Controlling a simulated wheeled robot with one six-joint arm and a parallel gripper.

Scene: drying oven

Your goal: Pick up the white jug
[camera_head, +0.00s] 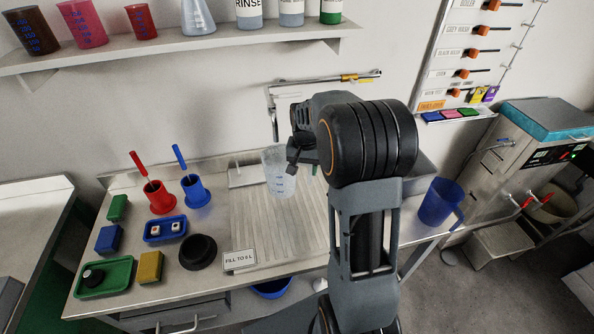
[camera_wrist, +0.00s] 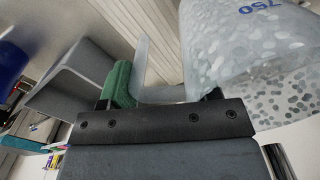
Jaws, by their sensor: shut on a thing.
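The white jug (camera_head: 282,178) is translucent with blue markings and stands roughly upright over the ridged drainboard. I cannot tell whether its base touches the board. My gripper (camera_head: 293,158) is at the jug's upper right side, partly hiding it. In the wrist view the jug (camera_wrist: 240,45) fills the upper right, with a blue 750 mark. Its pale handle (camera_wrist: 143,70) reaches between the fingers of my gripper (camera_wrist: 160,98), which is shut on the jug at the handle.
A green object (camera_wrist: 118,84) lies close by the left finger. A tap (camera_head: 272,105) rises behind the jug. A blue jug (camera_head: 440,201) stands right of my arm. A black round piece (camera_head: 198,252) and a "FILL TO" sign (camera_head: 240,259) are on the counter's left.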

